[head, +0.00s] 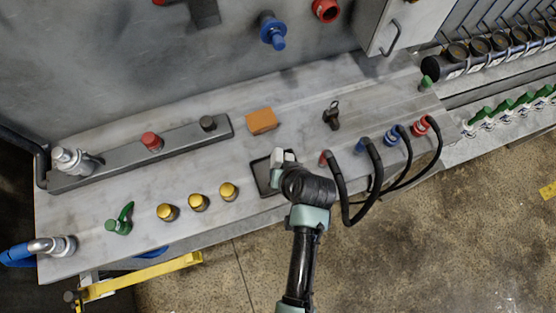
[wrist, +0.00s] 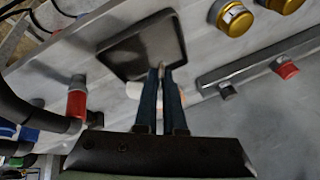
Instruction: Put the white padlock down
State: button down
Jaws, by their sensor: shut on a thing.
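My gripper (head: 279,161) is over the worktop, beside and partly over a shallow dark tray (head: 260,176). In the wrist view its two dark fingers (wrist: 161,72) are close together and shut on the white padlock (wrist: 134,90). Only small pale parts of the padlock show on either side of the fingers; the rest is hidden. The dark tray (wrist: 145,46) lies just beyond the fingertips and looks empty. I cannot tell whether the padlock touches any surface. In the head view I cannot tell the padlock apart from my pale hand.
Yellow knobs (head: 198,202) stand left of the tray, and red and blue plugs with black cables (head: 370,160) stand right. An orange block (head: 261,121) and a dark key-like piece (head: 332,115) lie behind. The worktop between them is clear.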

jog(key=shift+f, duration=1.95)
jog(key=shift+s+f, duration=0.1)
jog(key=c, duration=1)
grip_release()
